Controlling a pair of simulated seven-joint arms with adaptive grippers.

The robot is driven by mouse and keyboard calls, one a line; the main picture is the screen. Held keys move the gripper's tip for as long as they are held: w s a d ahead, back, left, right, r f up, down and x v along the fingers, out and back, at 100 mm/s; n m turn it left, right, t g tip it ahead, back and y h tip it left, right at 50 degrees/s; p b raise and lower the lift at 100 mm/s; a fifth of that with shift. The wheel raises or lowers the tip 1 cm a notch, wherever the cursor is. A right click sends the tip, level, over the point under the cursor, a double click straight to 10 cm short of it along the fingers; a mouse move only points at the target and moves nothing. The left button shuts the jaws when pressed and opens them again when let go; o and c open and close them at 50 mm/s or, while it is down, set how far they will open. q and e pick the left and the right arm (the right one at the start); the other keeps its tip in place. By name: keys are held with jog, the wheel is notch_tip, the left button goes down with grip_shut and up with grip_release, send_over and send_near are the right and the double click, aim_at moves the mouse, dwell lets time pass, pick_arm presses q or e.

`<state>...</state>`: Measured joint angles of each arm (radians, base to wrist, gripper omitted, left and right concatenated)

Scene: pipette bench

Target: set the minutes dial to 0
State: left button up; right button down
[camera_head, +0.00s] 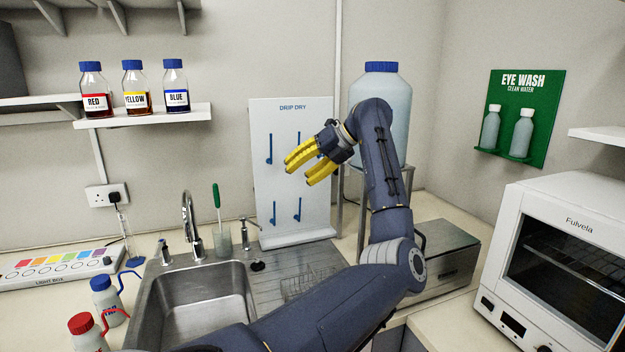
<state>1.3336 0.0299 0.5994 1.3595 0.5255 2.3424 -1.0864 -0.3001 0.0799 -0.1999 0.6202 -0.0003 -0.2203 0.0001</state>
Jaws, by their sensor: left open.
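No dial marked for minutes can be read in this view. A white oven labelled Fulvela (522,233) stands at the right, with small dark controls (512,323) low on its front. A dark shape at the bottom edge of its panel is cut off, and I cannot tell if it is a dial. My left gripper (299,172), with yellow fingers, is open and empty. It is in front of the white drip dry board (264,146), well to the left of the oven. My right gripper is not in view.
A metal sink (203,306) with a tap lies at the lower left. A large blue-capped bottle (395,95) stands behind my arm. A grey metal box (447,254) sits between my arm and the oven. A bottle shelf (150,117) and a green eye wash board (545,115) are on the walls.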

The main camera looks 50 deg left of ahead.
pick_arm(q)
jog(key=w+d+f+m+t+h, duration=0.3)
jog(key=w+d+m+t+h, duration=0.35)
jog(key=w+d+m, duration=1.15)
jog(key=shift+m+g+h, duration=0.65)
jog(key=shift+m+h, duration=0.15)
jog(key=shift+h, duration=0.15)
jog(key=f, duration=0.5)
jog(key=a+f, duration=0.1)
jog(key=f, duration=1.1)
jog(key=shift+w+a+f, duration=0.1)
jog(key=shift+w+a, duration=0.25)
jog(key=shift+c, duration=0.3)
grip_shut()
